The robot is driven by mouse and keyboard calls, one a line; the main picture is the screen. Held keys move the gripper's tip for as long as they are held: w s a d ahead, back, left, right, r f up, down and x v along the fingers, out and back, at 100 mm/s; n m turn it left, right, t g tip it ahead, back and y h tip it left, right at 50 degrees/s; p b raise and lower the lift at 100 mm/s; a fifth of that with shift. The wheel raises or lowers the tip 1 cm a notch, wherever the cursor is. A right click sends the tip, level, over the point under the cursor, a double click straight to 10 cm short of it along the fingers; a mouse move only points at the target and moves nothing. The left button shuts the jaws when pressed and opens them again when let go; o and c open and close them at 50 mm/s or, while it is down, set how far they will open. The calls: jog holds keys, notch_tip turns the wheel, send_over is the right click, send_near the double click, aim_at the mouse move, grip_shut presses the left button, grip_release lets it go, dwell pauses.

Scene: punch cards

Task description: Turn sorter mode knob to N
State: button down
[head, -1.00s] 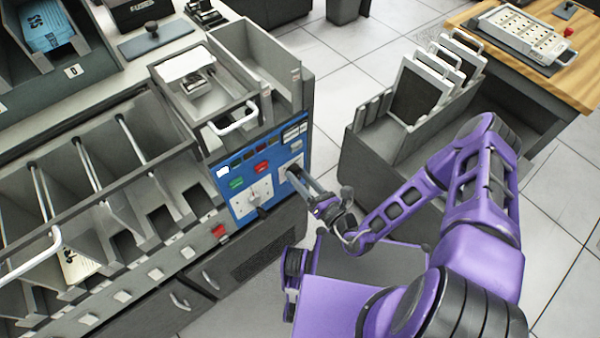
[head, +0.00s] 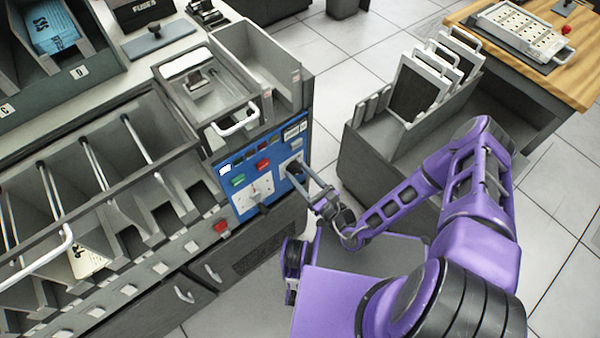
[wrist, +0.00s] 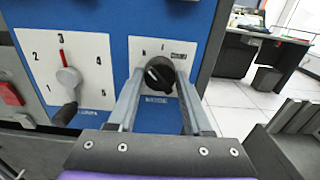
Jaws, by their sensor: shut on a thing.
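The sorter's blue panel (head: 234,206) faces my arm in the head view. In the wrist view a black mode knob (wrist: 159,74) sits on a white plate (wrist: 140,49) with small letters around its top. The letters are too small to read surely. A white mark on the knob points to the upper left. My gripper (wrist: 158,88) has its two fingers on either side of the knob and is shut on it. In the head view my gripper (head: 299,172) reaches the panel's right part, and the fingers partly hide the knob.
A second dial (wrist: 68,78) numbered 1 to 5 is left of the knob. Tiled floor is clear between.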

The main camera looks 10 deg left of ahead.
dwell(0.3)
jog(key=shift+c, duration=1.6)
grip_release()
jog(key=v, duration=1.7)
jog(key=shift+s+b, duration=0.2)
jog(key=shift+b, duration=0.15)
jog(key=shift+d, duration=0.1)
